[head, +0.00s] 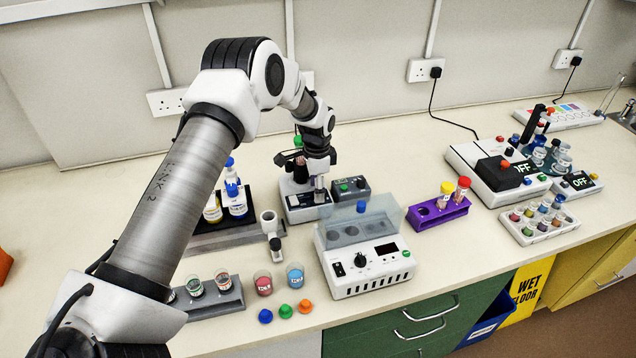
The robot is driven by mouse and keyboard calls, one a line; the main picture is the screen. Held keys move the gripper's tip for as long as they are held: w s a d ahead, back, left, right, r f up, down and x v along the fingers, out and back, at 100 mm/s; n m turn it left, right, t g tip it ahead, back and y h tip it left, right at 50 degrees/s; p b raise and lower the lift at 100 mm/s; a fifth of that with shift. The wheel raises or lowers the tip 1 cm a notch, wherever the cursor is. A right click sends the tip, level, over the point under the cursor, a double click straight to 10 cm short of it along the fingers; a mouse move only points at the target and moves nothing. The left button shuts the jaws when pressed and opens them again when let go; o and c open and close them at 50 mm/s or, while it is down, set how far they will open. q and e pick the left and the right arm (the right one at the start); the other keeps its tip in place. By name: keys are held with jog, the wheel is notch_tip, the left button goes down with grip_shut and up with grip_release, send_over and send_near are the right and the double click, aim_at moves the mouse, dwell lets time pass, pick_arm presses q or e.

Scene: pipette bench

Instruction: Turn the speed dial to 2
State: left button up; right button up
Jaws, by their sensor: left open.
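A white bench unit (365,278) with a clear lid stands at the front middle. Its front panel has a round black dial (360,260), a black switch to the left and a dark display to the right. The dial's marks are too small to read. My left gripper (319,188) points down behind this unit, over a small white device (305,212) with a dark panel. It is open, apart from the black dial, and hides part of the small device. I cannot tell whether its fingers touch that device. My right gripper is out of view.
A dark grey box (351,190) with green and red knobs stands close right of the gripper. A purple rack (437,213) holds capped tubes. Bottles, cups and coloured caps stand left and in front. Bare bench lies behind the purple rack.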

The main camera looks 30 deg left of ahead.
pick_arm(q)
jog(key=shift+w+f, duration=0.9)
jog(key=shift+w, duration=0.1)
jog(key=shift+s+r, duration=0.35)
jog(key=shift+s, duration=0.05)
jog(key=c, duration=0.4)
jog(key=shift+s+r, duration=0.2)
jog(key=shift+s, duration=0.1)
jog(key=c, duration=0.6)
jog(key=shift+w+f, duration=0.1)
jog(key=shift+f, duration=0.1)
grip_shut()
